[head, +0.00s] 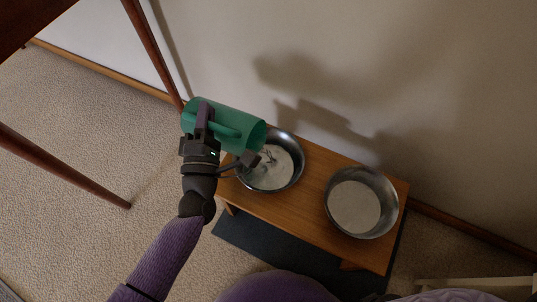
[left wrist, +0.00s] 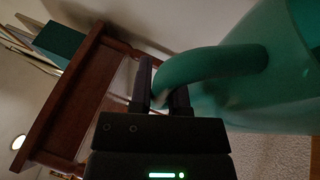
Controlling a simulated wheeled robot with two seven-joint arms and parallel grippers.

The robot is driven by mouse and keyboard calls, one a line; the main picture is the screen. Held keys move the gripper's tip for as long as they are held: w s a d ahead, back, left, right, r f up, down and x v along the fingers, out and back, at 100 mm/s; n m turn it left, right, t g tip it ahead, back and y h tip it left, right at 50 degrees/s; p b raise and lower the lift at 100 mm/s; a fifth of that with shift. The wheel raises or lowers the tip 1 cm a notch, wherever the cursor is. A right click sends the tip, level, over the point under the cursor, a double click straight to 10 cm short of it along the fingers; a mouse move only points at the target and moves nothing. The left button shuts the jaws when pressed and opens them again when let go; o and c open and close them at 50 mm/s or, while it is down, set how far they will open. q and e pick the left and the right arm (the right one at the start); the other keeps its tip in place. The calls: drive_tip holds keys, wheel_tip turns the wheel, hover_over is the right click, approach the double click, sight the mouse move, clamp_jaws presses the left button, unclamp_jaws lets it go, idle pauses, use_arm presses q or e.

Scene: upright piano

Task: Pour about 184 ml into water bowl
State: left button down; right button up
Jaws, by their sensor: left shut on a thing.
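A green jug (head: 231,124) is tipped on its side, its mouth toward the right, above the left metal bowl (head: 299,165). My left gripper (head: 205,116) is shut on the jug's handle; the handle also shows between the fingers of the gripper (left wrist: 160,88) in the left wrist view, with the jug (left wrist: 275,75) to the right. Pale, thin streaks show inside the left bowl near the jug's mouth; the amount of liquid is unclear. A second metal bowl (head: 393,207) sits to the right, with a pale round inside. The right gripper is not in view.
Both bowls stand on a low wooden bench (head: 312,186) against the wall. A dark mat (head: 246,243) lies beneath it. Dark wooden legs (head: 152,50) stand at the left. Carpet is clear left of the bench.

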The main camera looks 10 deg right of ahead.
sight(184, 113)
use_arm(q)
drive_tip(key=shift+s+d+r+m, duration=0.2)
drive_tip(key=shift+d+r+m, duration=0.05)
drive_tip(key=shift+m, duration=0.05)
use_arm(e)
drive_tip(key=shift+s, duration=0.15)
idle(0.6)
use_arm(q)
drive_tip(key=w+a+f+n, duration=0.1)
drive_tip(key=w+a+f+n+g+y, duration=0.1)
drive_tip(key=a+n, duration=0.1)
drive_tip(key=w+a+f+n, duration=0.1)
drive_tip(key=w+a+n, duration=0.1)
drive_tip(key=shift+a+g+y, duration=0.15)
drive_tip(key=shift+g+y, duration=0.15)
drive_tip(key=shift+s+r, duration=0.1)
drive_tip(key=shift+r, duration=0.1)
drive_tip(key=shift+n, duration=0.4)
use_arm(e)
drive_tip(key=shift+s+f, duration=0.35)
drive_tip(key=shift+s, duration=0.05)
use_arm(q)
drive_tip(key=shift+p, duration=0.3)
